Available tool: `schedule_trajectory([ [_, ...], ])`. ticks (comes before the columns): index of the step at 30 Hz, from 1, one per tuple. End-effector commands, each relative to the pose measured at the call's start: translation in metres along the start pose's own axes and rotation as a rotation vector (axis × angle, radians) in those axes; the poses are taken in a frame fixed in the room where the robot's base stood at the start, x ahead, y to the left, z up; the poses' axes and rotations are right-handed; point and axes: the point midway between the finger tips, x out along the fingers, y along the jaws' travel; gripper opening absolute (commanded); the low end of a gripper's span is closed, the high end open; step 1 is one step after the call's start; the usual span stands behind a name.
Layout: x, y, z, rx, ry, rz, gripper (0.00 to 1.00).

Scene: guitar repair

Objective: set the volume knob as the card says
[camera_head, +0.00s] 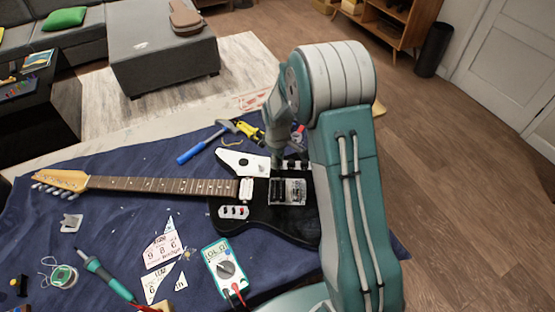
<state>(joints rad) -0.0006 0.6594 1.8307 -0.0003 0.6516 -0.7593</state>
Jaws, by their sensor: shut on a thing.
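A black electric guitar (228,222) lies on a dark blue cloth, its neck pointing left. My gripper (277,164) reaches down to the upper part of the guitar body, beside the white plate (236,161). It is shut on a small knob there, which its fingers mostly hide. I cannot read the knob's setting. Small dark parts (295,164) show just right of the fingers. A torn paper card (162,250) lies below the neck with large digits and small print; its smaller scraps (158,281) lie beneath it. The writing is too small to read surely.
A multimeter (222,268) and a soldering iron (100,272) lie on the cloth near the front. A blue-handled hammer (200,148) and a yellow tool (250,131) lie behind the guitar. My arm covers the guitar's right end.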

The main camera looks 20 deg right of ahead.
Motion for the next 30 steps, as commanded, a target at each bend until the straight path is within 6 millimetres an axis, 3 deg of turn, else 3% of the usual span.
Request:
schedule_trajectory([
  [30, 0.0006, 0.0003, -0.0011, 0.963, 0.004, 0.000, 0.00],
])
